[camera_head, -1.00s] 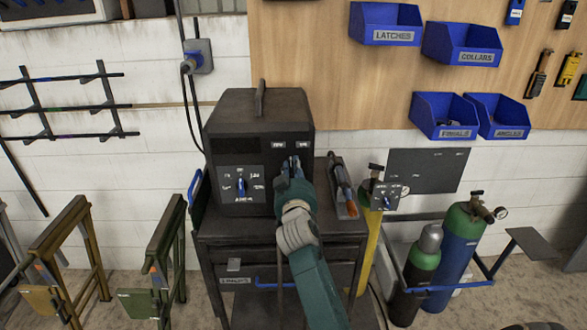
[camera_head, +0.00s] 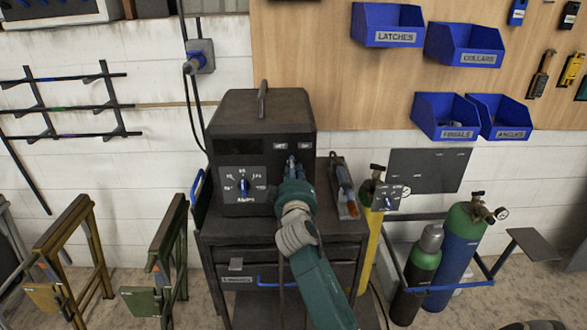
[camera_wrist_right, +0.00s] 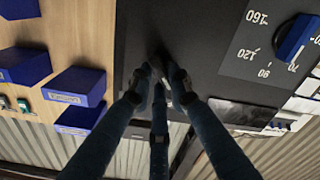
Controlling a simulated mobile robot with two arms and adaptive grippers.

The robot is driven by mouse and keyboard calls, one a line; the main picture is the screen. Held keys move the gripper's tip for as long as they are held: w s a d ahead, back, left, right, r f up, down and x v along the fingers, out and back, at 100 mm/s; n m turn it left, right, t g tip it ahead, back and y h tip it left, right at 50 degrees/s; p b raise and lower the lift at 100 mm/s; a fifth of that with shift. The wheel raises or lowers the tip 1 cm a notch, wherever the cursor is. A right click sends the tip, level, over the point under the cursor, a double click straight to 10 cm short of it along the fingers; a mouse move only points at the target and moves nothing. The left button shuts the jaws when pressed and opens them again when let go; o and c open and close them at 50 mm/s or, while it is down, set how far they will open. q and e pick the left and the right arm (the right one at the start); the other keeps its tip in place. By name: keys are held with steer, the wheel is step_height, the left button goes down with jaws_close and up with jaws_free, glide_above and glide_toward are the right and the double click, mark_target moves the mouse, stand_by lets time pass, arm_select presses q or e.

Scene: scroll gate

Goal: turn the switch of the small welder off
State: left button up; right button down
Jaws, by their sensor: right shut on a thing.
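The small welder (camera_head: 262,110) is a black box on top of a dark cart. Its front has a blue dial (camera_head: 245,187) with a white number scale; the dial also shows in the wrist view (camera_wrist_right: 297,38). My right gripper (camera_head: 291,166) is at the right part of the welder's front, under two small white labels. In the wrist view its three fingers (camera_wrist_right: 160,88) come together at the black panel, shut on the switch. The switch itself is hidden by the fingers, so its position cannot be read. My left gripper is not in view.
The cart (camera_head: 215,228) has drawers and a blue handle. A tray with a torch-like tool (camera_head: 345,190) lies right of the welder. Gas cylinders (camera_head: 455,240) stand further right. Blue bins (camera_head: 445,115) hang on the wooden board. Trestle-like stands (camera_head: 170,260) are at the left.

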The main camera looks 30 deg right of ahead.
steer(key=shift+f, duration=0.1)
stand_by(0.3)
steer(key=c, duration=1.6)
jaws_free()
steer(key=v, duration=1.2)
